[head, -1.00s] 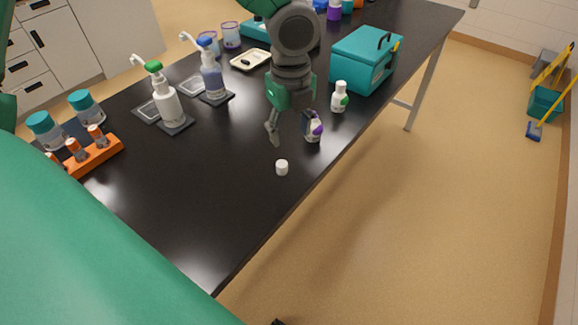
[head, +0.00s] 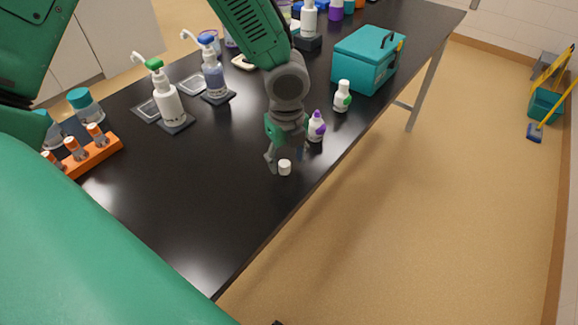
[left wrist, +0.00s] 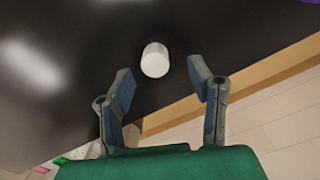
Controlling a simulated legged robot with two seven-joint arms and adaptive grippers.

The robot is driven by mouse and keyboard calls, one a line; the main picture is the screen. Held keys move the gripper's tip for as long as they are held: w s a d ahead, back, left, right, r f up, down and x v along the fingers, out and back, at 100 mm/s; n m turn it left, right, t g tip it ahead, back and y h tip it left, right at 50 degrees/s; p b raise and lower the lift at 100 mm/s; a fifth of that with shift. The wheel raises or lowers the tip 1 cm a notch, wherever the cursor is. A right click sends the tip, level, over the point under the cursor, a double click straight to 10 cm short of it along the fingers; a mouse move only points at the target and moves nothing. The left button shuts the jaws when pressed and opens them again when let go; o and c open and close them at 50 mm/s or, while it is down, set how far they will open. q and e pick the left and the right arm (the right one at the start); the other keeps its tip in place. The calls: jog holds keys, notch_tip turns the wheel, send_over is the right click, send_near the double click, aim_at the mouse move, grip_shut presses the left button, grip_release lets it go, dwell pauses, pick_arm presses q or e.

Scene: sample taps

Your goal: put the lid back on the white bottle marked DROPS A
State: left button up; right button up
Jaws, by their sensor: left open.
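A small white lid (head: 285,168) lies on the black table near its front edge. My left gripper (head: 285,157) is open, pointing down just behind the lid. In the left wrist view, the lid (left wrist: 155,60) lies just beyond the gap between the open fingertips (left wrist: 161,78), not gripped. A similar white bottle with a green label (head: 342,97) stands farther back. Their lettering is too small to read, so I cannot tell which is DROPS A. My right gripper is not in view.
A teal box (head: 366,60) stands behind the bottles. Pump bottles (head: 168,102) (head: 213,74) stand on the left. An orange rack (head: 94,154) holds several capped vials. The table around and in front of the lid is clear up to the edge.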

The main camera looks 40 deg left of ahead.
aim_at(282, 162)
pick_arm(q)
jog(key=f, duration=0.1)
jog(key=a+f, duration=0.1)
jog(key=shift+a+f, duration=0.3)
jog(key=shift+f, duration=0.05)
jog(key=shift+a+f, duration=0.1)
jog(key=shift+a, duration=0.05)
jog(key=shift+d, duration=0.7)
jog(key=shift+d+r, duration=0.2)
jog(key=shift+d, duration=0.05)
jog(key=shift+c, duration=1.3)
jog(key=shift+d, duration=0.15)
jog(key=c, duration=0.5)
jog(key=shift+a, duration=0.75)
jog(key=shift+c, duration=0.6)
jog(key=shift+a+r, duration=0.1)
jog(key=shift+c, duration=0.2)
jog(key=r, duration=0.3)
jog(key=d+r, duration=0.1)
jog(key=r, duration=0.2)
jog(key=r+p, duration=0.1)
jog(key=r, duration=0.2)
jog(key=shift+d, duration=0.15)
jog(key=shift+r, duration=0.4)
jog(key=shift+a, duration=0.55)
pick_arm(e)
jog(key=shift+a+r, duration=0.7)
